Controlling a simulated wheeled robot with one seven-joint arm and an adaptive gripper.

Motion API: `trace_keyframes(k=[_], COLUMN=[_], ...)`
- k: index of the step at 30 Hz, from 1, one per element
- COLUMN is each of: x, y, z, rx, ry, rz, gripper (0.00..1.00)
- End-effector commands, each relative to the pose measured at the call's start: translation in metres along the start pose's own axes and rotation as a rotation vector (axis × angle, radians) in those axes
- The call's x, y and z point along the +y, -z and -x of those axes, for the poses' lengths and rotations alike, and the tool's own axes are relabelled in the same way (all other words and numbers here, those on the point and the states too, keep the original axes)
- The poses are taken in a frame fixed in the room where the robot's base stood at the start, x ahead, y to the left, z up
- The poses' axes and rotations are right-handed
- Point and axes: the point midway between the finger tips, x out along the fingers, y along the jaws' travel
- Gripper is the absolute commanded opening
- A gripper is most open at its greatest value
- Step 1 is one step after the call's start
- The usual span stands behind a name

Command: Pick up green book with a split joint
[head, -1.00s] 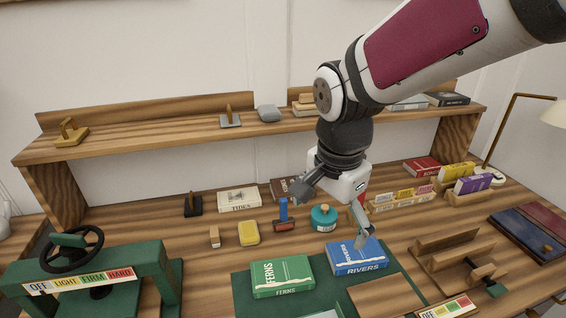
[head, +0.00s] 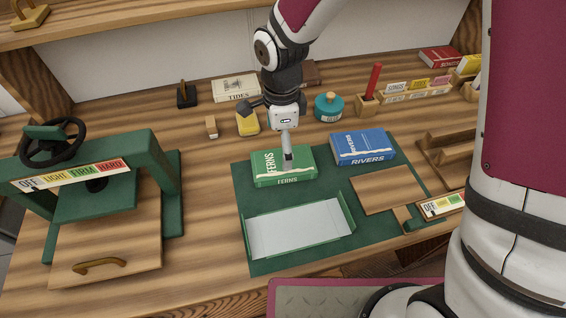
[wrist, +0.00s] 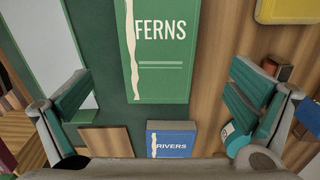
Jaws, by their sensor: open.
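The green book (head: 268,170) marked FERNS lies flat on a green mat (head: 248,210), with a pale split line down its cover near the spine. My gripper (head: 287,160) is above it in the head view and hides a small part of the cover. In the wrist view the green book (wrist: 160,50) lies ahead of the gripper, beyond and between the fingers. My gripper (wrist: 165,100) is open and empty, its two fingers wide apart. I cannot tell the exact height of the fingertips above the cover.
A blue book (head: 362,147) marked RIVERS lies right of the green one. An open green cover with a pale inside (head: 300,228) lies in front. A green press (head: 100,175) stands left.

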Motion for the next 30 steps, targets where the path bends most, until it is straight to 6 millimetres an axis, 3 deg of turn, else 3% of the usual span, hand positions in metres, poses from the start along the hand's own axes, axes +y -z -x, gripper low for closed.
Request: trace_keyframes(k=[5, 15, 24, 25, 30], x=[0.000, 0.003, 0.003, 0.003, 0.003], y=[0.000, 0.003, 0.002, 0.002, 0.002], z=[-0.011, -0.055, -0.059, -0.059, -0.059], rx=[0.000, 0.000, 0.000, 0.000, 0.000], ry=[0.000, -0.002, 0.001, 0.001, 0.001], rz=[0.002, 0.001, 0.001, 0.001, 0.001], gripper=[1.00, 1.00, 1.00, 0.98, 0.59])
